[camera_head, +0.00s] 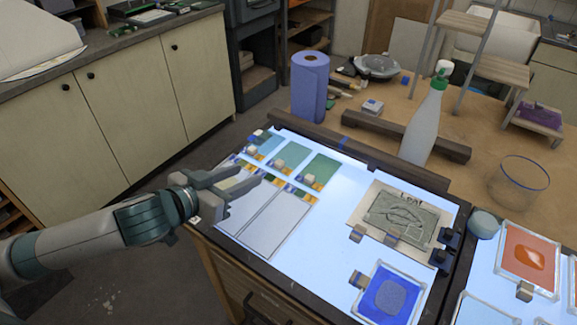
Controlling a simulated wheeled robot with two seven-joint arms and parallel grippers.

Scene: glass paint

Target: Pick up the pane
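Several glass panes lie on the lit table. Small panes at its back left include a green one (320,169), a paler green one (291,155) and a bluish one (266,143); each has a small pale block at its edge. A grey leaf pane (402,214) lies on a beige sheet to the right. A blue framed pane (389,297) lies at the front, with a block at its left edge. My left gripper (250,175) is open over the table's left edge, beside the small panes, its fingers apart and nothing seen between them. My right gripper is out of view.
The light table (318,235) has a dark rim and is bare in its middle. A glass bowl (518,184) and an orange pane (529,257) are at the right.

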